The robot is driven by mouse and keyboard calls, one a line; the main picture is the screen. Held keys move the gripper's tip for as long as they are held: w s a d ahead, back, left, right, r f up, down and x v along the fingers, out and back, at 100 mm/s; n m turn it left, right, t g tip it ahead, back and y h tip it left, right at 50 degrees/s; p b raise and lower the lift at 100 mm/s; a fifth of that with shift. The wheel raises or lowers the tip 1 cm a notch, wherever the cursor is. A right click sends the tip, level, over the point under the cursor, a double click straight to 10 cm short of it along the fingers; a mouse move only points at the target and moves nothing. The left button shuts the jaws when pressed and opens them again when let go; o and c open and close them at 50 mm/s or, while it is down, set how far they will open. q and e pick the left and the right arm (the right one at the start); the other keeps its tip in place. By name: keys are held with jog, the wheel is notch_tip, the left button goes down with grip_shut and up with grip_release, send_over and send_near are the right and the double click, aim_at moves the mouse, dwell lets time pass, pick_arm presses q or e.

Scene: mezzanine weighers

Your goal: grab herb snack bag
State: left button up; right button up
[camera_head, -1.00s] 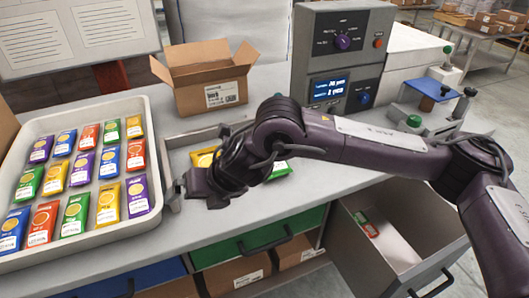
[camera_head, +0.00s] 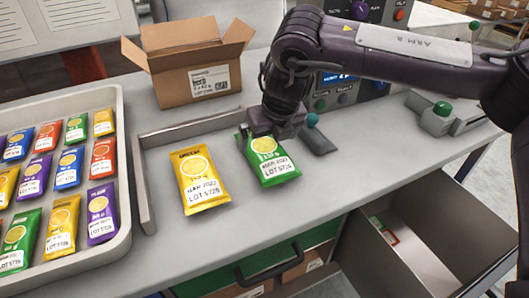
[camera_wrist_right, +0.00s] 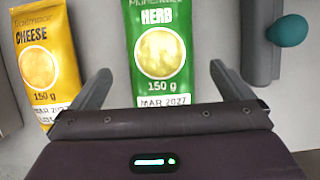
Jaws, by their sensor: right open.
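The green herb snack bag (camera_head: 271,163) lies flat on the counter, label up, right of the yellow cheese bag (camera_head: 199,181). In the right wrist view the herb bag (camera_wrist_right: 161,70) reads HERB, 150 g, and its lower part passes behind my gripper body. My right gripper (camera_head: 272,132) is open, pointing down at the herb bag's far end. In the wrist view its two fingers (camera_wrist_right: 161,78) stand on either side of the bag, with a gap at each side. The cheese bag (camera_wrist_right: 46,60) lies left of the left finger. My left gripper is not in view.
A grey tray (camera_head: 122,170) of several colored bags stands at left. An open cardboard box (camera_head: 190,85) is behind. A small grey device with a teal knob (camera_head: 312,120) sits close right of the herb bag. An open drawer (camera_head: 425,245) is at lower right. Counter in front is clear.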

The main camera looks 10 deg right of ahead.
aim_at(265, 146)
jog(key=x, duration=0.5)
jog(key=shift+w+f, duration=0.15)
jog(key=shift+f, duration=0.15)
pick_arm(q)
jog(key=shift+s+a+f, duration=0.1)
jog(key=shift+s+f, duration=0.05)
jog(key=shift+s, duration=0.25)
pick_arm(e)
jog(key=c, duration=0.9)
jog(key=shift+r, duration=0.15)
